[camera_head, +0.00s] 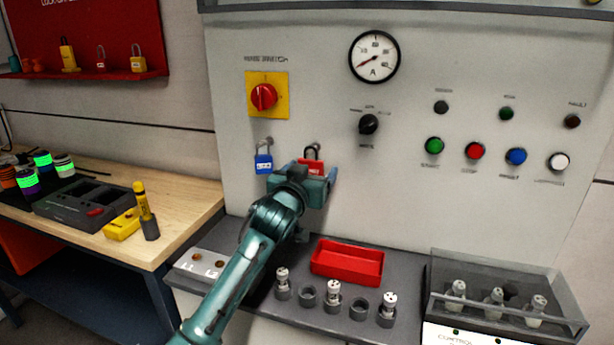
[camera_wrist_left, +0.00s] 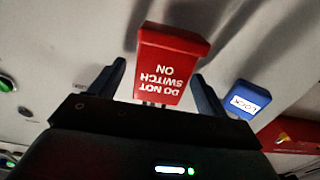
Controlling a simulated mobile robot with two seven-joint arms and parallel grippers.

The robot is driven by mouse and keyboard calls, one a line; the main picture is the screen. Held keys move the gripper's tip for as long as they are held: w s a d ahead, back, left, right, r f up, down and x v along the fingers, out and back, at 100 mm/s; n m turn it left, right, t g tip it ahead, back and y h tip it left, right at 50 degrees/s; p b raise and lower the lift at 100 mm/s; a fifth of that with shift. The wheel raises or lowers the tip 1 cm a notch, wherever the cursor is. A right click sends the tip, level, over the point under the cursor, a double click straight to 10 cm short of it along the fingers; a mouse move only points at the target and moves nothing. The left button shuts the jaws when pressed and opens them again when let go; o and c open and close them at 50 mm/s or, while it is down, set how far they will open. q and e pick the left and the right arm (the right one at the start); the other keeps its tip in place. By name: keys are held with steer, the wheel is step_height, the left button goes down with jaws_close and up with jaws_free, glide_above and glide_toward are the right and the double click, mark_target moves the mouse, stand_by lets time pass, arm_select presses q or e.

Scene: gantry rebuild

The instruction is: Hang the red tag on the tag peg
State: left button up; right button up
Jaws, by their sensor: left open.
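The red tag (camera_head: 311,165) is at the panel below the yellow switch plate, just right of the blue lock (camera_head: 264,161). A dark loop shows above the tag; the tag peg itself is not clearly visible. My left gripper (camera_head: 316,174) is at the tag and partly covers it. In the left wrist view the tag (camera_wrist_left: 171,62) reads "DO NOT SWITCH ON" upside down. It lies between the spread fingers of my left gripper (camera_wrist_left: 160,76), with gaps at the sides. The blue lock (camera_wrist_left: 246,101) shows to its right. My right gripper is not in view.
The red switch (camera_head: 263,97) is above the blue lock. An empty red tray (camera_head: 347,263) and several fuse-like parts in holders sit on the ledge below. A clear-covered box (camera_head: 505,300) stands at right. A wooden bench (camera_head: 180,200) with tools is at left.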

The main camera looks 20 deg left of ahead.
arm_select(q)
steer(key=s+b, duration=0.1)
steer(key=s, duration=1.2)
steer(key=shift+s+a, duration=0.15)
steer(key=shift+a, duration=0.1)
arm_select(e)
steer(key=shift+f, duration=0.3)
